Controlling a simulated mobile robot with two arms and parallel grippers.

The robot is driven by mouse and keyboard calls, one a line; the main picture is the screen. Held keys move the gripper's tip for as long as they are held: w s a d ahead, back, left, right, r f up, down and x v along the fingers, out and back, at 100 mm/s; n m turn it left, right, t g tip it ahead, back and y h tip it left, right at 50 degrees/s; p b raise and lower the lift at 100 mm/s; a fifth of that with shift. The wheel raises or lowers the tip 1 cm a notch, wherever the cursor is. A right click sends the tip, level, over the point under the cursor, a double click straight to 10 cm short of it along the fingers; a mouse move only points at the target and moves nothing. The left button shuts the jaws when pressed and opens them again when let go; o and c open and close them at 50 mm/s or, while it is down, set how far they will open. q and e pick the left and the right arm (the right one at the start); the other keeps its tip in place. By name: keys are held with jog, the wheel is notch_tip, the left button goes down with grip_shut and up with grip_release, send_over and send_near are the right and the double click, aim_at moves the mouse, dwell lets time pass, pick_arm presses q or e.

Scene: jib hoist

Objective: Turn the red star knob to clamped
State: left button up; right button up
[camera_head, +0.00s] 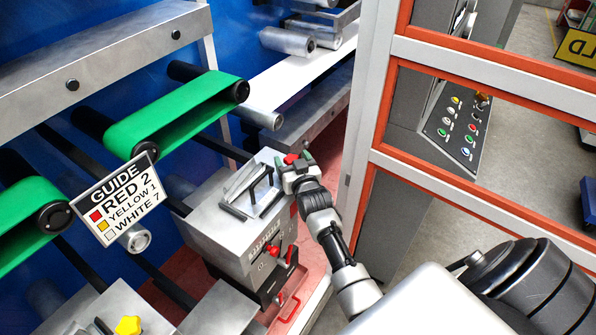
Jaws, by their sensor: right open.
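A small red knob (291,158), which looks like the red star knob, shows at the top right edge of the grey metal box (222,226). My right gripper (293,161) is right at it, with its open fingers on either side of the red. The gripper partly hides the knob, so its shape and clamp setting cannot be read. Whether the fingers touch it is unclear. Another red knob (271,251) sits lower on the box's front face, below a scale. My left gripper is not in view.
A guide sign (115,199) reads red 2, yellow 1, white 7. Green belts (178,112) run at the left. A yellow star knob (128,326) is at the bottom left. An orange-and-grey frame (367,150) stands close right of my arm, before a button panel (455,132).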

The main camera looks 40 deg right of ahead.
jog(key=b+v, duration=0.2)
jog(key=v, duration=0.8)
